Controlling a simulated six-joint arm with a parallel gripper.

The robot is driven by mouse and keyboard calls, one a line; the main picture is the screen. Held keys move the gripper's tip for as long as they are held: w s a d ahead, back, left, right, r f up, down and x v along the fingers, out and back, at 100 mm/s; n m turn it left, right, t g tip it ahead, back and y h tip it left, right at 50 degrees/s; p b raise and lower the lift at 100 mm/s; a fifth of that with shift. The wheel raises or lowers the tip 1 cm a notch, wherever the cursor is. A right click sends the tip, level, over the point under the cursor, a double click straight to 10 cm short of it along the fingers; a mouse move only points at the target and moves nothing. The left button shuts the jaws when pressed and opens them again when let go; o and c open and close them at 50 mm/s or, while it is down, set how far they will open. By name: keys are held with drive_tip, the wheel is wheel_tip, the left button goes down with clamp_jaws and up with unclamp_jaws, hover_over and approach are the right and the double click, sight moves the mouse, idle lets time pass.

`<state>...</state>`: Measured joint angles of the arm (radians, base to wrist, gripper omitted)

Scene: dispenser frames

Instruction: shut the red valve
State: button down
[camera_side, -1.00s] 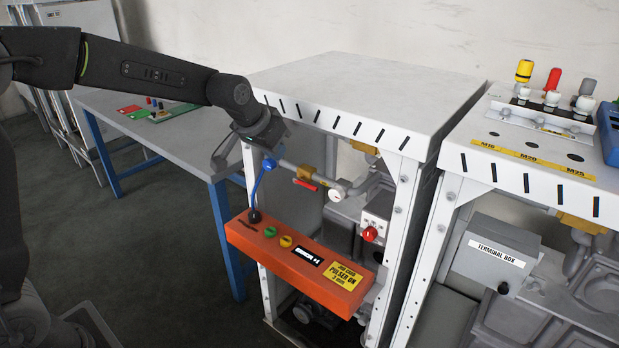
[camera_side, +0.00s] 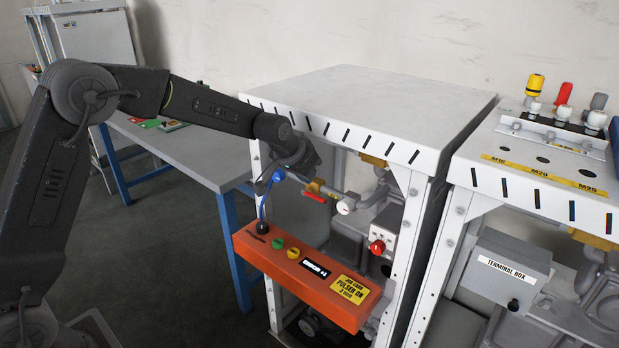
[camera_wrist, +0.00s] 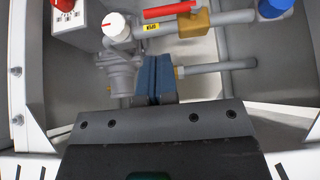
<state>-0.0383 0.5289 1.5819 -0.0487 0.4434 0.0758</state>
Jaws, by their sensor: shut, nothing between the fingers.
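The red valve handle (camera_side: 315,197) sits on a brass valve body (camera_side: 313,186) inside the white frame. In the wrist view the red handle (camera_wrist: 170,11) is at the top, lying roughly along the grey pipe and reaching left from the brass body (camera_wrist: 196,22). My gripper (camera_wrist: 155,62) is shut with its blue fingers together and empty. In that view the fingertips are just below the handle, with a visible gap. In the side view my gripper's end is above the valve; its fingertips are hard to make out.
An orange panel (camera_side: 262,250) juts out below. The frame's white top (camera_side: 370,95) lies above.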

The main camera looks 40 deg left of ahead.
sight(318, 199)
drive_tip(key=x, duration=0.8)
drive_tip(key=shift+f, duration=0.1)
